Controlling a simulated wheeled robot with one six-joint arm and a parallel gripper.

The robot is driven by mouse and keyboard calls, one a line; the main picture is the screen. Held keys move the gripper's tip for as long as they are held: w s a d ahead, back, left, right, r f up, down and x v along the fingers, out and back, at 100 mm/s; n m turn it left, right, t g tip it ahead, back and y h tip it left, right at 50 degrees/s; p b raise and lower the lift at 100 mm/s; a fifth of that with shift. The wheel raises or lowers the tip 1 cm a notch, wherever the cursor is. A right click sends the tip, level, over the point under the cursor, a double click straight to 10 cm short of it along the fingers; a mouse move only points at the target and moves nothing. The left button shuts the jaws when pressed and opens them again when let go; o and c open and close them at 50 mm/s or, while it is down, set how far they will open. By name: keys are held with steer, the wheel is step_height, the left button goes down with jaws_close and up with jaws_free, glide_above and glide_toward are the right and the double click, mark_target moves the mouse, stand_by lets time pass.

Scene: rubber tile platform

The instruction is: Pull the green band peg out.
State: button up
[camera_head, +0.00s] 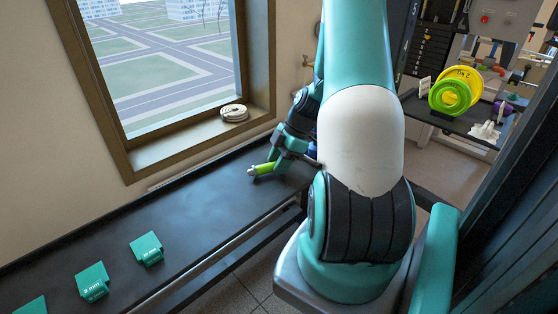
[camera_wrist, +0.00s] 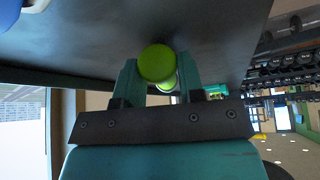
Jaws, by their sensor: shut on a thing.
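The green band peg (camera_head: 264,169) is a short bright green cylinder with a pale end, lying roughly level over the black rubber platform (camera_head: 190,215) in the head view. My gripper (camera_head: 277,164) is shut on it from the right. In the wrist view the peg's round green end (camera_wrist: 157,63) shows between the two teal fingers of my gripper (camera_wrist: 158,84). The dark platform surface (camera_wrist: 90,40) fills the top of that view. I cannot tell whether the peg touches the platform or sits in a hole.
Several teal blocks (camera_head: 147,248) stand on the platform at the lower left. A coiled pale rope (camera_head: 234,113) lies on the window sill. A rack with green and yellow discs (camera_head: 449,96) stands at the right. The platform's middle is bare.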

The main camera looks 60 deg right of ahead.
steer(key=shift+f, duration=0.15)
steer(key=o, duration=1.2)
steer(key=v, duration=1.7)
steer(key=shift+d+r+p, duration=0.1)
steer(key=shift+r+p, duration=0.25)
steer(key=shift+p, duration=0.05)
